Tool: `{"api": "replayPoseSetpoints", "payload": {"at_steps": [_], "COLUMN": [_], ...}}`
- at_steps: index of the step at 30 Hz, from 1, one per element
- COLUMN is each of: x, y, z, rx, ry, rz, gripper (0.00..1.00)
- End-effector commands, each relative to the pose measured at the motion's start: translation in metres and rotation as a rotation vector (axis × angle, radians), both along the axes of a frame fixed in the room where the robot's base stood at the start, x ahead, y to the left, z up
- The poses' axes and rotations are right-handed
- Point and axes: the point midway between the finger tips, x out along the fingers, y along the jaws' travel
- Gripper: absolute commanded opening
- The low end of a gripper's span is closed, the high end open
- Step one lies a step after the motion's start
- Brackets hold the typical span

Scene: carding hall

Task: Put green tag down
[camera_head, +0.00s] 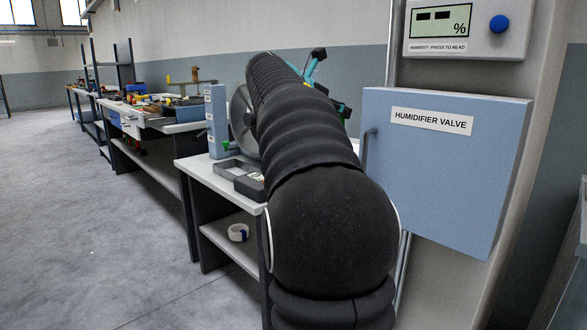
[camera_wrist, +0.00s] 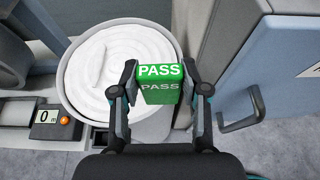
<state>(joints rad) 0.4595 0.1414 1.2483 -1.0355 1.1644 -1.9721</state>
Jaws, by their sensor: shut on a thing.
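In the wrist view my gripper (camera_wrist: 161,88) is shut on the green tag (camera_wrist: 160,95), one finger at each side. The tag reads PASS in white on its top and on its front face. It is held over the front right part of a round can (camera_wrist: 69,85) filled with coiled white sliver (camera_wrist: 115,70). I cannot tell whether the tag touches anything below. In the head view my black arm hides the tag and most of the area around my gripper.
A counter showing 0 (camera_wrist: 52,118) sits left of the can. A blue HUMIDIFIER VALVE cabinet (camera_head: 440,170) with a handle (camera_wrist: 242,112) stands close on the right, under a humidity display (camera_head: 440,22). Workbenches (camera_head: 180,160) line the left, with open floor (camera_head: 80,220) before them.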

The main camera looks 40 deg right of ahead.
Motion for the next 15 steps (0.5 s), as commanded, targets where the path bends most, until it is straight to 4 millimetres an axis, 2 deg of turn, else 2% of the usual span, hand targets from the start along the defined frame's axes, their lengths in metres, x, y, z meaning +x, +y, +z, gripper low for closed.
{"api": "replayPoseSetpoints", "payload": {"at_steps": [4,15], "x": [0.013,0.077], "y": [0.005,0.04], "z": [-0.012,-0.055], "rx": [0.003,0.002], "ry": [0.002,0.002], "rz": [0.004,0.004], "gripper": [0.11,0.11]}}
